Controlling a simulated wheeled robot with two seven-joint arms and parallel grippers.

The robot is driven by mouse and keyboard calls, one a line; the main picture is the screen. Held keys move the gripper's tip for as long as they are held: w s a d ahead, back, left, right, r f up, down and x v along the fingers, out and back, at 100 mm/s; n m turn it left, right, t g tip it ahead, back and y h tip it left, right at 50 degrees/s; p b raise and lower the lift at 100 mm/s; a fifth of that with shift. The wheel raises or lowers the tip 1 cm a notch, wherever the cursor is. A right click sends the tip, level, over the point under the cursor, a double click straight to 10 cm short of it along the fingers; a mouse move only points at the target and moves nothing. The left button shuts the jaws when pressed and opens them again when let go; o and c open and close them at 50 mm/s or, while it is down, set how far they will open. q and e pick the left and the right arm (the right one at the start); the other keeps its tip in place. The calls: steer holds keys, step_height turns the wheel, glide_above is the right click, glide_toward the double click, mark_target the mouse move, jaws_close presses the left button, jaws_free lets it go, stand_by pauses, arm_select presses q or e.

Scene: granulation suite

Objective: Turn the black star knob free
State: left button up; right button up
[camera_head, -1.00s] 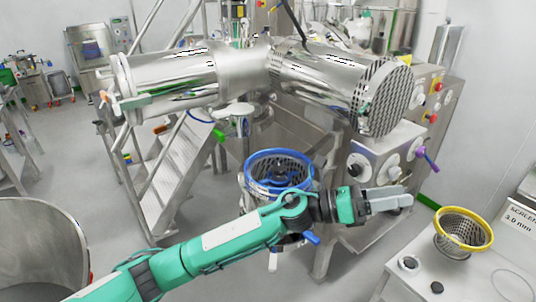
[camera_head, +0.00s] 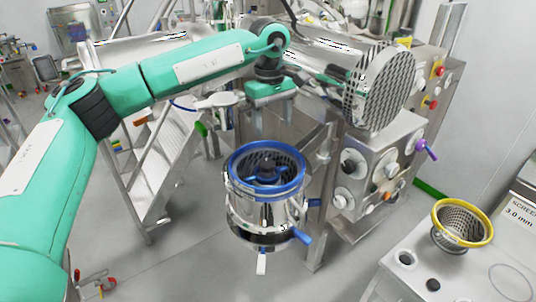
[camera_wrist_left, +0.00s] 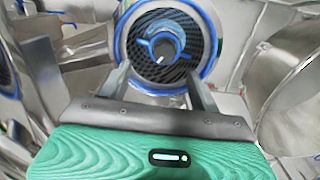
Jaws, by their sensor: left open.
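The black star knob (camera_head: 267,165) appears as the dark centre piece inside the blue-rimmed steel mill bowl (camera_head: 232,192), in the middle of the head view. In the left wrist view the dark centre piece (camera_wrist_left: 163,46) shows with blue arms around it; its star shape is not clear. My left gripper (camera_head: 270,106) hangs above the bowl, pointing down, apart from the knob. In the left wrist view its two fingers (camera_wrist_left: 158,78) are spread and empty, on the near side of the bowl. My right gripper is not in view.
A blue handle (camera_head: 301,237) sticks out from the bowl's lower side. The control cabinet with dials (camera_head: 365,175) stands right of it, metal stairs (camera_head: 152,170) left. A yellow-rimmed basket (camera_head: 462,225) and a small black piece (camera_head: 433,285) are on the right bench.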

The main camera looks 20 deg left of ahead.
arm_select(q)
steer(key=a+r, duration=0.1)
steer(key=a, duration=0.1)
steer(key=p, duration=0.7)
glide_toward(267, 163)
steer(key=shift+y, duration=0.4)
steer(key=f, duration=0.7)
steer(key=shift+d+f, duration=0.2)
steer(key=shift+d, duration=0.15)
steer(key=shift+w+f, duration=0.1)
steer(key=shift+f, duration=0.5)
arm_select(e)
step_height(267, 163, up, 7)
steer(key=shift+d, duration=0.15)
arm_select(q)
steer(key=c, duration=1)
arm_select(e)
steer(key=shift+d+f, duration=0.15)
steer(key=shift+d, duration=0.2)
